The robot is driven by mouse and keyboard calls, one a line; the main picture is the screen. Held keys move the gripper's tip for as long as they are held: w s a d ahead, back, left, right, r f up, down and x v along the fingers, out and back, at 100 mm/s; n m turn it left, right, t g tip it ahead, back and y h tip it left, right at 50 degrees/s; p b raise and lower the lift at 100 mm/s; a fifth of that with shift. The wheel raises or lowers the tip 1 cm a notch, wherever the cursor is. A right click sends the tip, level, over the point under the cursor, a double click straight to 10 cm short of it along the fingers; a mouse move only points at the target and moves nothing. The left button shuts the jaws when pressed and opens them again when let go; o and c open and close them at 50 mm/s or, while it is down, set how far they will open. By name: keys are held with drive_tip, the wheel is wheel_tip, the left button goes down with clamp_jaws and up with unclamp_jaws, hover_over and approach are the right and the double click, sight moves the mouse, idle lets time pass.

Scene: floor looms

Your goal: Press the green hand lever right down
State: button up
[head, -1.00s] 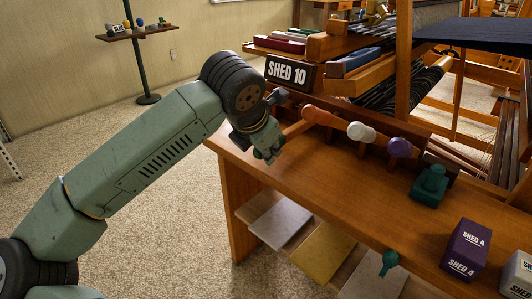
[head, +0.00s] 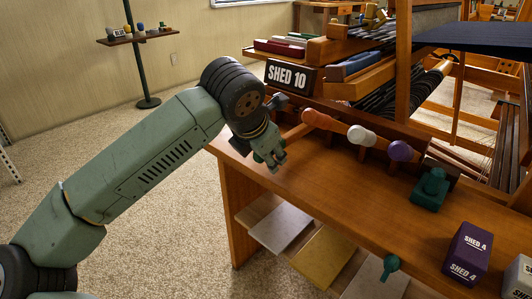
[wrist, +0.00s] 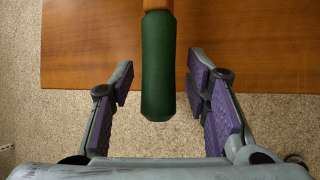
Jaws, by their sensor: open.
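The green hand lever's grip (wrist: 158,75) shows in the wrist view, a dark green handle on a wooden shaft (wrist: 158,4). My gripper (wrist: 161,82) is open, with one purple-padded finger on each side of the grip and a gap on both sides. In the head view my gripper (head: 270,160) is over the left end of the bench. It hides most of the green grip there. The lever's wooden shaft (head: 294,132) runs from the gripper up towards the loom. I cannot tell the grip's height over the bench.
A green device (head: 430,188) and a purple SHED 4 block (head: 467,250) sit on the bench (head: 355,190). A SHED 10 sign (head: 288,76) is behind the gripper.

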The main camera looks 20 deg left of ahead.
drive_tip(key=shift+r, duration=0.1)
drive_tip(key=v, duration=1.1)
drive_tip(key=shift+s+r, duration=0.25)
drive_tip(key=shift+r, duration=0.1)
